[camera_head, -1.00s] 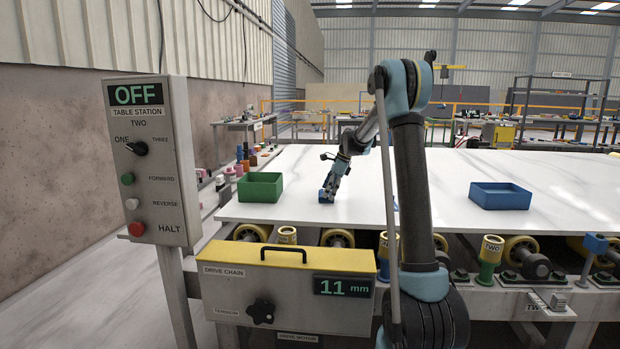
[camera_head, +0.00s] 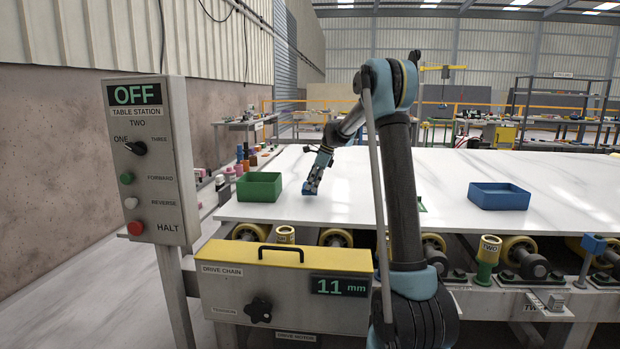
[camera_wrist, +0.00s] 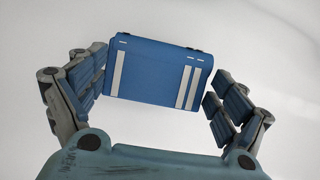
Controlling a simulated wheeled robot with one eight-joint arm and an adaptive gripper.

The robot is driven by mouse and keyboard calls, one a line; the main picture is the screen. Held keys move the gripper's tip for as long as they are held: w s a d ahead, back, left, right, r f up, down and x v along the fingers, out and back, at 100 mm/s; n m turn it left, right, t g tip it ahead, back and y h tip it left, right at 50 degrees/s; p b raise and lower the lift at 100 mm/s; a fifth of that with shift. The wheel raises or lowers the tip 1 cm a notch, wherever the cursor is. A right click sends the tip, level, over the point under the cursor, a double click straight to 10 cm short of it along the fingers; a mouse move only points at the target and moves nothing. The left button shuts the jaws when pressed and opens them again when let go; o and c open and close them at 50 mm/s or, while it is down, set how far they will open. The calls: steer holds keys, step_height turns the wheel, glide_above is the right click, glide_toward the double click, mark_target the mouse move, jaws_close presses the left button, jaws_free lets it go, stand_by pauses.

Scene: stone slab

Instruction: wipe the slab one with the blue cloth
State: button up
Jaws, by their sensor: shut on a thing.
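The white slab (camera_head: 350,205) lies flat across the rollers of the station. My gripper (camera_head: 314,183) is over its left part, pointing down. In the wrist view, my gripper (camera_wrist: 155,92) is shut on the blue cloth (camera_wrist: 150,85), a folded, block-like blue piece with white stripes between the fingers. In the head view the cloth (camera_head: 309,189) is a small blue patch at the fingertips, low over the slab; whether it touches cannot be told. No number marking shows on the slab itself.
A green bin (camera_head: 259,187) stands on the slab left of my gripper, and a blue bin (camera_head: 499,196) at the right. A control post (camera_head: 150,160) reading OFF stands at front left. A yellow-topped drive box (camera_head: 285,258) sits in front.

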steer(key=shift+d+r, duration=0.1)
steer(key=shift+r, duration=2.35)
steer(key=shift+s, duration=0.1)
